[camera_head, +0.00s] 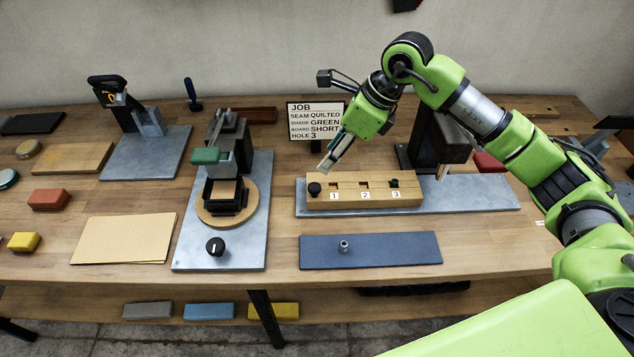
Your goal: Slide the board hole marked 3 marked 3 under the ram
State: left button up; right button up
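The wooden board (350,203) lies on a grey steel plate (475,193), with holes marked 1, 2 and 3 from left to right. A black knob (314,189) stands at its left end. The hole marked 3 (395,184) has a small dark green piece at it. The ram (442,170) hangs under a black press head (448,137), right of the board's right end and apart from the hole marked 3. My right gripper (326,166) points down just above and behind the black knob; its finger gap and any contact are unclear. My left gripper is out of view.
A job card (313,108) reads quilted, green, short, hole 3. A blue mat (371,250) with a small metal piece (344,245) lies in front. Another press (232,150) stands left. The steel plate is clear right of the board.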

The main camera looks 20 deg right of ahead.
jog(key=d, duration=0.2)
jog(key=p, duration=0.4)
send_near(315, 186)
jog(key=shift+h, duration=0.4)
jog(key=x, duration=0.4)
jog(key=a+x, duration=0.1)
jog(key=x, duration=0.2)
jog(key=shift+w+a+f, duration=0.1)
jog(key=shift+w+f, duration=0.05)
jog(key=shift+f, duration=0.55)
